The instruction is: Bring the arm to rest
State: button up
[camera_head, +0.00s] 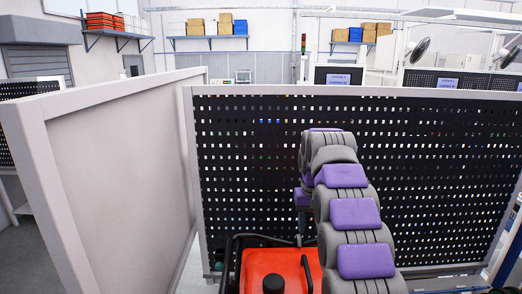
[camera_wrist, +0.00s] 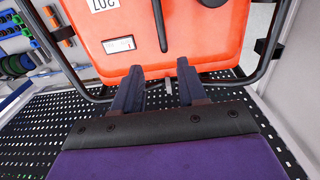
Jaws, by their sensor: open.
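My gripper (camera_wrist: 160,74) shows in the wrist view with its two dark fingers apart and nothing between them. The gripper itself is mostly hidden behind the arm there.
A pale partition (camera_head: 120,175) stands at the left, beside the perforated panel. Shelves with boxes (camera_head: 232,27) and orange-red crates (camera_head: 105,21) hang on the back wall. A fan (camera_head: 419,50) stands at the upper right. Coloured tools (camera_wrist: 20,63) hang at the wrist view's left edge.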

jog(key=s+f+b, duration=0.8)
jog(key=s+f, duration=0.3)
jog(key=s, duration=0.4)
jog(key=s+f+g+b, duration=0.1)
jog(key=s+f+b, duration=0.7)
jog(key=s+f, duration=0.4)
jog(key=s+f+b, duration=0.9)
jog(key=s+f, duration=0.2)
jog(key=s, duration=0.8)
jog(key=shift+s+f+g, duration=0.15)
jog(key=shift+s+g, duration=0.05)
jog(key=shift+g, duration=0.2)
jog(key=shift+d, duration=0.1)
